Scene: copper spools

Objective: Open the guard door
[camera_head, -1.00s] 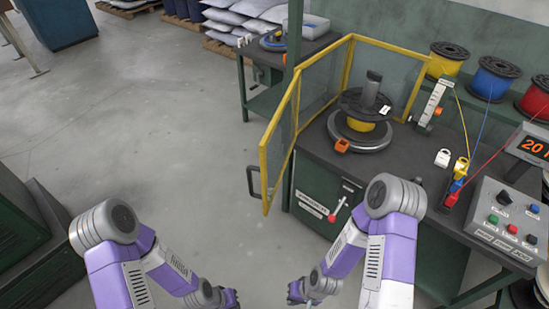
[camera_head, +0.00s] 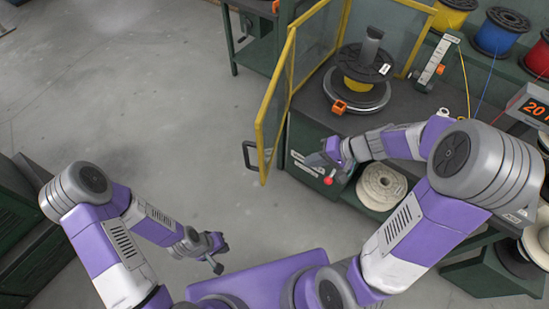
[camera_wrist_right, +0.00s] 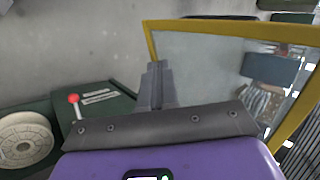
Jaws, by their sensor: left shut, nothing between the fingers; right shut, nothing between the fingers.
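The guard door (camera_head: 261,140) is a clear panel in a yellow frame. It stands swung out past the bench's front left corner, with its black handle (camera_head: 250,156) on the outer edge. The front of the copper spool stand is uncovered. My right gripper (camera_head: 316,158) is shut and empty, in front of the bench to the right of the door, apart from the handle. In the right wrist view, my right gripper (camera_wrist_right: 157,72) points toward a yellow-framed clear panel (camera_wrist_right: 225,65); contact cannot be told. My left gripper (camera_head: 217,262) is shut and empty over the floor.
A red-knobbed lever (camera_head: 328,181) on the bench front is close below my right gripper. A black spool (camera_head: 366,68) stands on a turntable with an orange block (camera_head: 339,107). A pale spool (camera_head: 382,186) sits under the bench. The floor left of the door is clear.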

